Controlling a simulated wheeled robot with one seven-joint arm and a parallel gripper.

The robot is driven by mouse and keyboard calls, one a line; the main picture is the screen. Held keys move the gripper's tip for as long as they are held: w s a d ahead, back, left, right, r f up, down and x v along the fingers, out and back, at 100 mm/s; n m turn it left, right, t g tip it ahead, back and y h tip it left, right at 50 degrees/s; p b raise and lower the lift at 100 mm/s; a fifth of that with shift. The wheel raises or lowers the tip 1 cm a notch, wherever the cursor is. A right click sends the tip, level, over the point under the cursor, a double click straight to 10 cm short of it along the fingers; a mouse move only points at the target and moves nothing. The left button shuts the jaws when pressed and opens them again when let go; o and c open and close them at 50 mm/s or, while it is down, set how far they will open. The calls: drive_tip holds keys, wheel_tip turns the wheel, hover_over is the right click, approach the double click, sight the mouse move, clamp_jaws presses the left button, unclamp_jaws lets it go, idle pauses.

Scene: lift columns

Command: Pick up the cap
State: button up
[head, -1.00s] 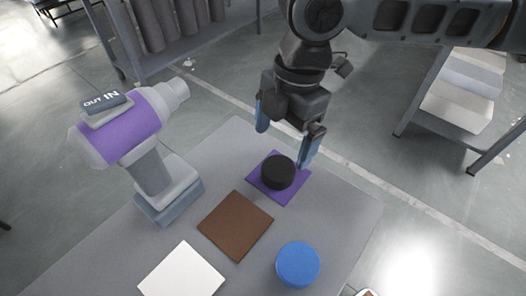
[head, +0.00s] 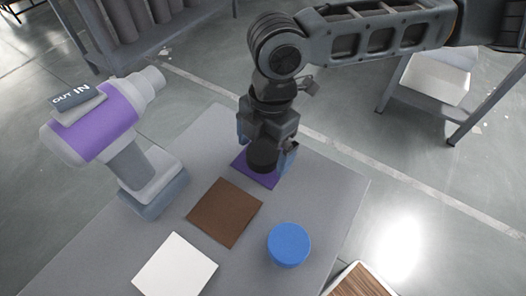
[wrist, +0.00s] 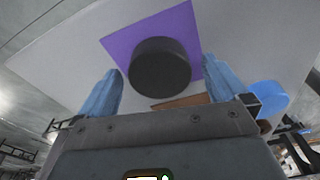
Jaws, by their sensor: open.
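A black round cap (head: 262,159) sits on a purple square (head: 240,163) at the far side of the grey table. In the wrist view the black cap (wrist: 160,68) lies between the two blue fingers, with a gap on each side, over the purple square (wrist: 125,44). My gripper (head: 268,155) is open and low over the cap; it also shows in the wrist view (wrist: 161,85). In the head view the gripper hides part of the cap and the purple square. A blue round lid-like piece (head: 289,244) stands on the table nearer the front right.
A purple and grey drill-shaped object (head: 120,140) stands on the left of the table (head: 320,205). A brown square (head: 224,212) and a white square (head: 175,268) lie in front of the cap. Grey shelving (head: 160,28) stands behind.

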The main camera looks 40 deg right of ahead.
sight(265, 151)
drive_tip(key=c, duration=1.2)
drive_tip(key=shift+o, duration=0.2)
drive_tip(key=shift+r, duration=0.5)
drive_tip(key=r, duration=0.3)
drive_tip(key=shift+s+d+r, duration=0.15)
drive_tip(key=shift+d+r, duration=0.15)
drive_tip(key=shift+d, duration=0.1)
drive_tip(key=s+d+r+p, duration=0.1)
drive_tip(key=s+d+r, duration=0.4)
drive_tip(key=d+r, duration=0.3)
drive_tip(key=shift+s+d+r, duration=0.15)
drive_tip(key=shift+d, duration=0.6)
